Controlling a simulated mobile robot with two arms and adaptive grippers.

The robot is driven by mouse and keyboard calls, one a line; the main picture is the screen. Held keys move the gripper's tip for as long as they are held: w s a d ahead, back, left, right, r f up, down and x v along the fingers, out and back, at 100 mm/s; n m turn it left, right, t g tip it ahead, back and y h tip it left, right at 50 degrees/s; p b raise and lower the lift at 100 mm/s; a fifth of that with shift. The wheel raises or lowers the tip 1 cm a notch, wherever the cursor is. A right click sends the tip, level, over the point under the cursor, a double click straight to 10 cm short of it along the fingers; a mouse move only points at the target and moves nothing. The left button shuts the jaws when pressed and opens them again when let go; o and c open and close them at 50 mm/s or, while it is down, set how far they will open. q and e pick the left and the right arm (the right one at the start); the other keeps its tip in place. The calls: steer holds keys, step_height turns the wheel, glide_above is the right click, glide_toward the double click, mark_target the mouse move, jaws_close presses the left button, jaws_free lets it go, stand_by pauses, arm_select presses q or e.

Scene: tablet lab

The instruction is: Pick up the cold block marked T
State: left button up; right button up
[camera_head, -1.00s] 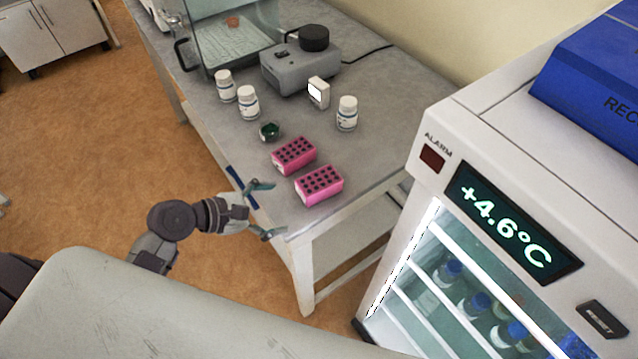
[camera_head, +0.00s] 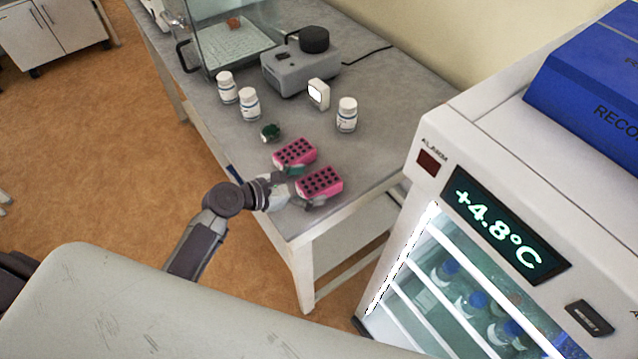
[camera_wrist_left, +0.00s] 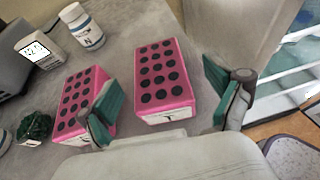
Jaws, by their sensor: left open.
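Two pink blocks with rows of dark holes lie on the grey bench. The nearer block (camera_head: 321,182) shows in the left wrist view (camera_wrist_left: 162,82) with a white label on its front face; the dark mark there looks like a T, but it is small. The farther block (camera_head: 294,152) is on the left in the left wrist view (camera_wrist_left: 80,103); its label is hard to read. My left gripper (camera_head: 304,187) is open, its green-padded fingers on either side of the nearer block, with one finger in the gap between the blocks. My right gripper is not in view.
A small dark green item (camera_head: 270,132) lies past the blocks. White bottles (camera_head: 347,114), a small white device (camera_head: 319,93) and a grey machine (camera_head: 300,68) stand farther back. A lit fridge (camera_head: 480,200) stands at the right, near the bench end.

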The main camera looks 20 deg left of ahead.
mark_target(315, 183)
arm_select(q)
steer(key=x, duration=0.3)
steer(key=shift+w+f, duration=0.25)
steer(key=shift+s, duration=0.1)
steer(key=shift+c, duration=0.4)
steer(key=shift+c, duration=1.2)
steer(key=c, duration=1.1)
